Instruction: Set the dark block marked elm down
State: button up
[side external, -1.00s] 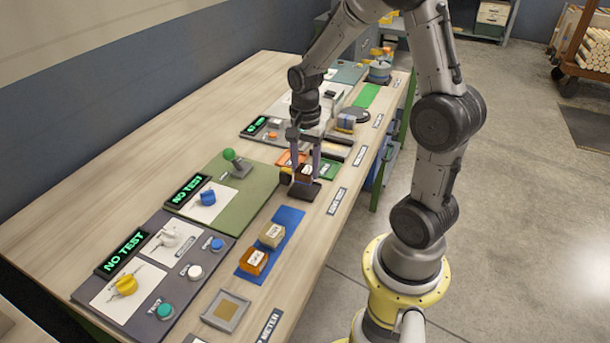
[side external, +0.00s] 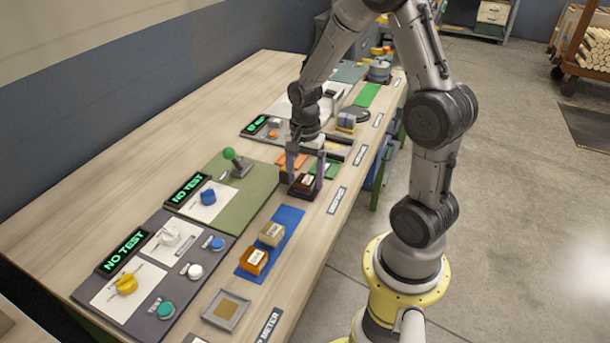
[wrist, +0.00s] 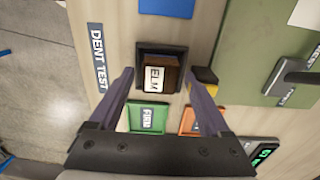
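The dark brown block marked ELM (wrist: 160,79) sits upright in a small black square tray (wrist: 162,48), its pale label facing up in the wrist view. In the side view the block (side external: 307,181) is in the tray near the bench's front edge. My gripper (wrist: 160,70) is open, one finger on each side of the block and tray, with a visible gap to the block on both sides. In the side view my gripper (side external: 302,182) is low over the tray.
A black-and-yellow item (wrist: 204,77) stands close beside my right finger in the wrist view. A green pad (wrist: 148,117) and an orange pad (wrist: 189,122) lie by the tray. A blue strip (side external: 288,217) holds an orange block (side external: 253,262) and a tan block (side external: 271,234).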

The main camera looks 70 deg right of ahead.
aim_at(305, 179)
jog(key=shift+r, duration=0.1)
notch_tip(305, 179, up, 11)
jog(key=s+a+r+n+t, duration=0.2)
jog(key=s+a+n, duration=0.3)
jog(key=n, duration=0.4)
jog(key=s+a+r+n+t, duration=0.3)
jog(key=s+a+r+n, duration=0.2)
jog(key=a+n, duration=0.3)
jog(key=shift+s+a+n+t, duration=0.3)
jog(key=shift+s+n, duration=0.2)
jog(key=shift+s, duration=0.3)
